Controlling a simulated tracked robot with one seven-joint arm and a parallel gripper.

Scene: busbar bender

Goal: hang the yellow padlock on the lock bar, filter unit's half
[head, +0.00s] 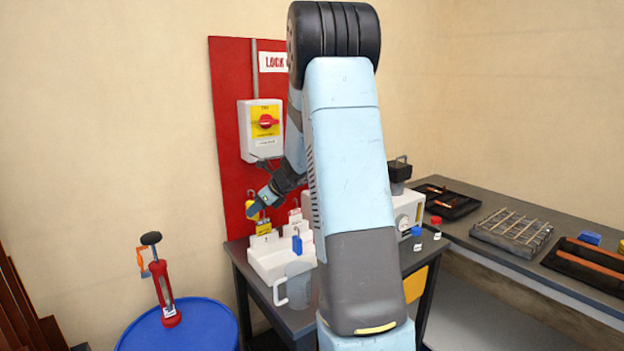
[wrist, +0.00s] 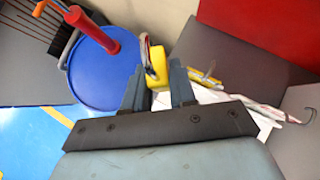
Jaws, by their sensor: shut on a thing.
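My gripper (head: 256,210) is shut on a yellow padlock (wrist: 157,66), which sits between the two fingers in the wrist view with its metal shackle pointing away. In the head view the held padlock (head: 251,208) shows at the fingertips, in front of the red board and just above the white padlock rack. A second yellow padlock (head: 263,228) is in the rack, just below my gripper; its yellow body also shows in the wrist view (wrist: 205,79). I cannot make out the lock bar for certain; my arm covers part of the board.
The white rack (head: 268,264) also holds red and blue (head: 297,243) padlocks. An isolator with a red knob (head: 266,121) is on the red board (head: 228,130). A blue drum (head: 190,332) with a red pump stands left.

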